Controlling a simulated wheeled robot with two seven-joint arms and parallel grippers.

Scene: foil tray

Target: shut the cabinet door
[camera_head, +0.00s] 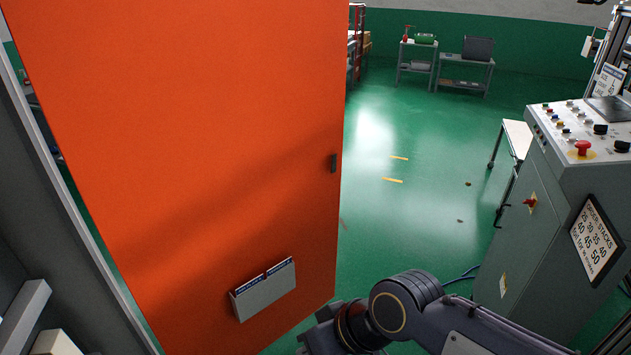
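The orange cabinet door (215,150) stands open and fills the left half of the head view. The grey cabinet frame (60,200) shows at the far left, with part of the inside at the lower left. My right arm comes in from the lower right and ends near the door's lower right corner. Its gripper fingers are not clearly visible. My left gripper is not in view.
A grey control console (560,210) with buttons and a red knob stands on the right. A blue cable lies on the floor beside it. Two small carts (465,70) and shelving stand at the back.

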